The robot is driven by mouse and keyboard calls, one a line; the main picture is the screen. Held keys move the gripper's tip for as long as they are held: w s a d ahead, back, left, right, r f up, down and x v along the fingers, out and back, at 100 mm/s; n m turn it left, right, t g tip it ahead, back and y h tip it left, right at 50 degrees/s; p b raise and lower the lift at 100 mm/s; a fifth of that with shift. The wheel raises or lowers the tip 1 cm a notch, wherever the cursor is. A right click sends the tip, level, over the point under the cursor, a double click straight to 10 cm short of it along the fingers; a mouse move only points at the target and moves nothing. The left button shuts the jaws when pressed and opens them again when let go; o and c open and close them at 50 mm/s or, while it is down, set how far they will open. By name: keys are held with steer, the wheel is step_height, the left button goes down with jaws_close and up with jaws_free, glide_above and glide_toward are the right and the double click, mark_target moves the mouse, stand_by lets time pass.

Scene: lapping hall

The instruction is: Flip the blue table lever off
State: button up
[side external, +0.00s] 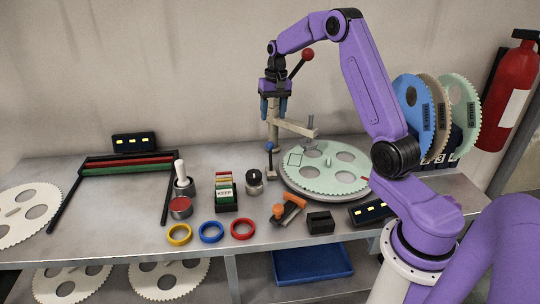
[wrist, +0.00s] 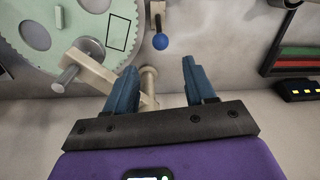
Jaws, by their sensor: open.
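The blue table lever shows in the side view as a small blue ball (side external: 269,147) on a short, roughly upright stem, at the left edge of the round lapping plate (side external: 345,190). In the wrist view its blue ball (wrist: 161,42) lies ahead of the fingertips, apart from them. My gripper (side external: 273,112) is above and behind the lever, pointing down, with blue fingers. In the wrist view my gripper (wrist: 160,72) is open, with nothing held. I cannot tell which lever position is off.
A beige post with a swing arm (side external: 296,128) stands close by my fingers; its top (wrist: 149,73) shows between them. A red-ball lever (side external: 307,54) rises beside my gripper. A black knob (side external: 254,182), a block of cards (side external: 225,190) and an orange-handled tool (side external: 289,208) sit nearby.

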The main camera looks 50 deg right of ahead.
mark_target(270, 150)
steer(key=f, duration=1.1)
steer(key=a+f, duration=0.1)
steer(key=f, duration=0.5)
steer(key=shift+w, duration=0.3)
